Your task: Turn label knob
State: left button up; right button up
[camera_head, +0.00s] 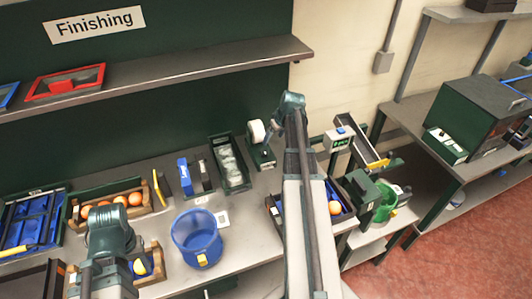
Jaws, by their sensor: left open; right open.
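A label dispenser (263,156) with a dark green body and a white roll (257,131) stands at the back of the bench, right of centre. I cannot make out its knob at this size. My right arm rises from the bottom of the head view to a teal joint just right of the dispenser. A small dark piece between roll and arm may be part of my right gripper (274,129); its fingers cannot be told apart. My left arm comes in at the lower left, and its gripper is not visible, hidden behind or below the arm.
A blue bucket (196,239) stands mid-bench. A wooden tray (147,208) holds oranges, and a dark green bin (231,169) holds clear bags. A blue tray (31,227) lies at the left. A shelf (170,72) overhangs the bench. A scale display (339,139) stands to the right.

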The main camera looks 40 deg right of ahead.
aim_at(266, 153)
pick_arm(q)
notch_tip(266, 153, down, 12)
jog(key=b, duration=1.1)
pick_arm(e)
jog(key=x, duration=1.3)
jog(key=shift+r, duration=0.1)
pick_arm(q)
jog(key=shift+r, duration=0.1)
pick_arm(e)
grip_shut()
